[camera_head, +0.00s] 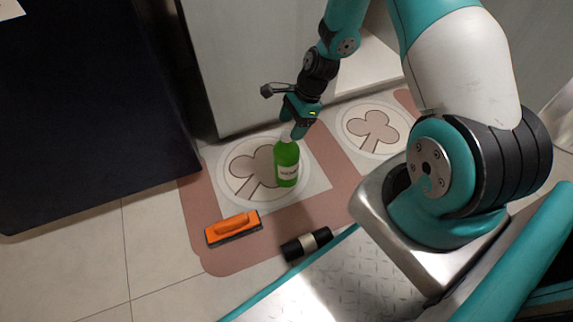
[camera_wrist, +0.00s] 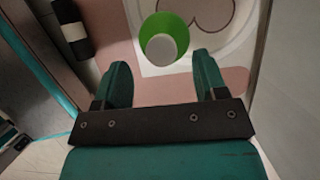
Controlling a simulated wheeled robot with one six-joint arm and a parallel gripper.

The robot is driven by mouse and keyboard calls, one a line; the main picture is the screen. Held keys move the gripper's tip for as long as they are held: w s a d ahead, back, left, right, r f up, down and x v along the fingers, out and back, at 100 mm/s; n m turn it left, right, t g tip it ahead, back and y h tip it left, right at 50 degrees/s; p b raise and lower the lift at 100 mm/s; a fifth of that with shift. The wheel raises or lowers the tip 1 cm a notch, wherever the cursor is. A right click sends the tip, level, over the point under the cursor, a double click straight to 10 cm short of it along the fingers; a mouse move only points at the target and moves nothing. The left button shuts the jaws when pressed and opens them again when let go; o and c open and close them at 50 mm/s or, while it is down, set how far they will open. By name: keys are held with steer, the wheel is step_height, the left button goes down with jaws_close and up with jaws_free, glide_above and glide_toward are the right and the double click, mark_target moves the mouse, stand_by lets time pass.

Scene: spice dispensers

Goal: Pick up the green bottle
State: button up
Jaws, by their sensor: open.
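The green bottle (camera_head: 287,164) stands upright on the patterned mat (camera_head: 190,206), with a pale label on its side and a whitish top. My gripper (camera_head: 293,127) is just above and behind its top in the head view. In the wrist view the bottle (camera_wrist: 165,38) is seen from above, with its round grey-white top ahead of the fingertips. My gripper (camera_wrist: 160,75) is open there, its two fingers apart with nothing between them. The bottle lies beyond the gap, roughly centred on it.
An orange block-like tool (camera_head: 233,227) lies on the mat at the left. A black cylinder with a pale band (camera_head: 307,243) lies near the front; it also shows in the wrist view (camera_wrist: 74,28). A dark cabinet (camera_head: 80,110) stands left, a pale cabinet (camera_head: 270,60) behind.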

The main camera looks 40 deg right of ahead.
mark_target(287, 134)
steer(key=b+x, duration=0.3)
steer(key=x, duration=0.1)
steer(key=shift+w+f, duration=0.1)
steer(key=shift+f, duration=0.1)
steer(key=shift+r, duration=0.1)
jaws_close()
